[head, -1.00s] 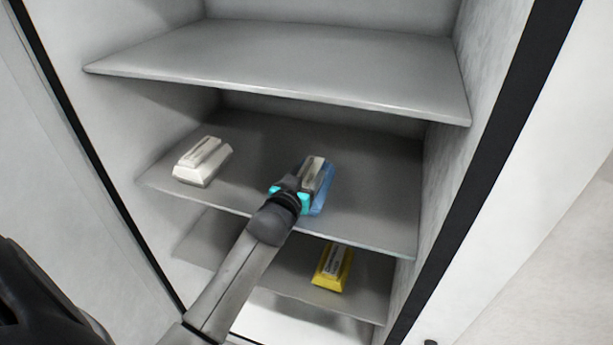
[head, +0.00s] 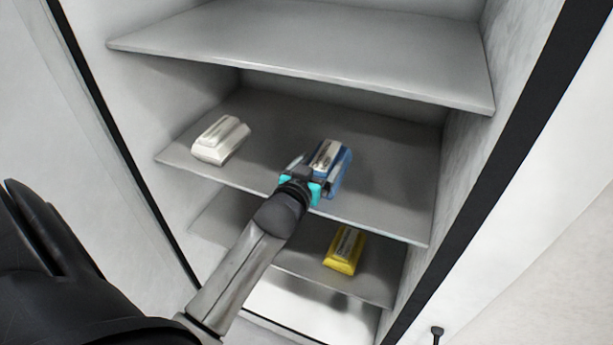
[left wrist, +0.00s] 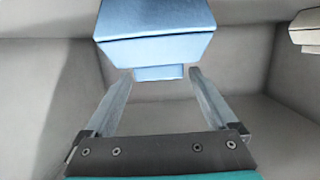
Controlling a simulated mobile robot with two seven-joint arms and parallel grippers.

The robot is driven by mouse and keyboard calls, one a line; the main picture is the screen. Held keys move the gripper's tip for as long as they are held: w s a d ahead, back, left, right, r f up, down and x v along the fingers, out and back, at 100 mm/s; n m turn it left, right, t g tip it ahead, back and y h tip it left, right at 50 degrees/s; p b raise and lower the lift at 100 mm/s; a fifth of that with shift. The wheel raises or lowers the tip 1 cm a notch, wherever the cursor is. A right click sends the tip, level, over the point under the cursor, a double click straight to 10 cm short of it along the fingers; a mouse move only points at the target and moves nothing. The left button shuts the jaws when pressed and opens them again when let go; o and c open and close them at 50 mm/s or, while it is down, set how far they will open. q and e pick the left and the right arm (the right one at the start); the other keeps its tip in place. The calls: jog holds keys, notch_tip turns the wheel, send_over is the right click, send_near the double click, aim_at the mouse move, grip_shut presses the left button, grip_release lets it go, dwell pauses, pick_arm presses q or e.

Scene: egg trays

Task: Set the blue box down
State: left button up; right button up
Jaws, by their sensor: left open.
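The blue box (head: 344,168) with a pale label on top sits on the middle shelf (head: 395,205), right of the shelf's centre. My left gripper (head: 314,173) is at its near side, open, with its fingers spread. In the left wrist view the blue box (left wrist: 155,50) is just beyond the open fingertips (left wrist: 157,76), with its narrow lower part between them in the picture. I cannot tell whether a finger still touches it. My right gripper is not in view.
A white box (head: 220,139) stands at the left of the same shelf; it also shows in the left wrist view (left wrist: 306,30). A yellow box (head: 345,249) is on the shelf below. The upper shelf (head: 300,45) is empty. Cabinet side walls (head: 468,150) bound the space.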

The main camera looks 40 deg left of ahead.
pick_arm(q)
jog(key=p+v, duration=0.1)
jog(key=v, duration=0.8)
jog(key=shift+a, duration=0.1)
jog(key=s+d+f+m+g+h, duration=0.1)
jog(key=s+d+f+g, duration=0.15)
jog(key=f, duration=0.75)
jog(key=s+d+f+m+g+h, duration=0.15)
jog(key=s+f, duration=0.25)
jog(key=f, duration=0.6)
jog(key=s+d+f+g+h, duration=0.1)
jog(key=s+d+f+g, duration=0.2)
jog(key=f, duration=0.6)
jog(key=s+d+f+m+g, duration=0.1)
jog(key=s+f+g, duration=0.1)
jog(key=s+f, duration=0.3)
jog(key=s+d+f+g, duration=0.1)
jog(key=s+f+g, duration=0.2)
jog(key=s, duration=1)
jog(key=s+d+f+m+g, duration=0.1)
jog(key=s+f+g, duration=0.1)
jog(key=s+f, duration=0.6)
jog(key=shift+s+m, duration=0.35)
jog(key=shift+s, duration=0.05)
